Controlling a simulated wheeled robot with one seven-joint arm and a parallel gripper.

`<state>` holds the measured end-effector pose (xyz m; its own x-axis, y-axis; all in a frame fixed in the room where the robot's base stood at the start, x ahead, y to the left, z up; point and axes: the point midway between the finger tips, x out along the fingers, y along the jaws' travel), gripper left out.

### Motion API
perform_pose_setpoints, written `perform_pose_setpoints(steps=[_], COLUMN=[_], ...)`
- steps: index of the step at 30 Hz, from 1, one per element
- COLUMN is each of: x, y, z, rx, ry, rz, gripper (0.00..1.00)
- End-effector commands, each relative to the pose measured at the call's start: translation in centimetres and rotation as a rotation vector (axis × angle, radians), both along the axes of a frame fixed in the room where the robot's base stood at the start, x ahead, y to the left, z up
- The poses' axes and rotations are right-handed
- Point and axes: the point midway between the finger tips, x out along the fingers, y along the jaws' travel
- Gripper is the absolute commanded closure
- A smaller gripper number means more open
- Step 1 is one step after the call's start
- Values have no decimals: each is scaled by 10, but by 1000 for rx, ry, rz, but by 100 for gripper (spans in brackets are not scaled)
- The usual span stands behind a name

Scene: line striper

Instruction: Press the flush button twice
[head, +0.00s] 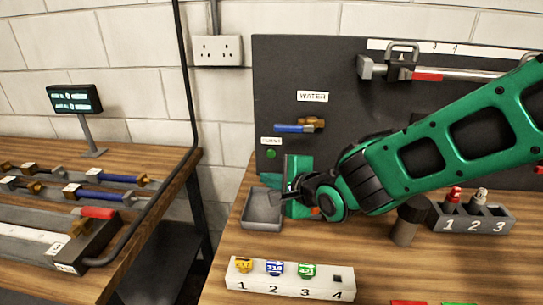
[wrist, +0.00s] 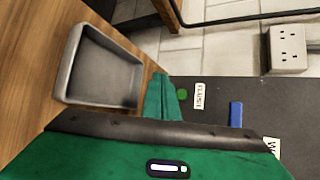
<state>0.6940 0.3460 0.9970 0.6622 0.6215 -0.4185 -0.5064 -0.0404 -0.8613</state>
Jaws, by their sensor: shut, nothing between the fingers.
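The flush button (head: 271,154) is a small green round button on the dark upright panel, below a white FLUSH label (head: 271,141). In the wrist view the button (wrist: 182,94) shows beside the same label (wrist: 199,95). My green gripper (head: 299,165) is shut and empty, a little right of the button in the head view. In the wrist view its green finger (wrist: 161,97) appears just left of the button. The button is uncovered in both views. I cannot tell how large the gap to the panel is, and no contact shows.
A blue-handled valve (head: 295,128) sits under the WATER label on the panel (head: 340,150). A grey tray (head: 246,222) lies left of my gripper. A dark-capped cylinder (head: 405,235), a numbered grey holder (head: 470,226) and a white numbered block (head: 290,289) stand on the bench.

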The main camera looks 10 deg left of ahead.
Motion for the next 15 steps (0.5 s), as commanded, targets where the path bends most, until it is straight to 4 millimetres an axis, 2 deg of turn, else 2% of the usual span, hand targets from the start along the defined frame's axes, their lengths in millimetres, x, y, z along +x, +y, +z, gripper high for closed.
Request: perform_pose_setpoints(steps=[15], x=[59], y=[2], z=[0], rx=[-2], ry=[0], rz=[-3], gripper=[100])
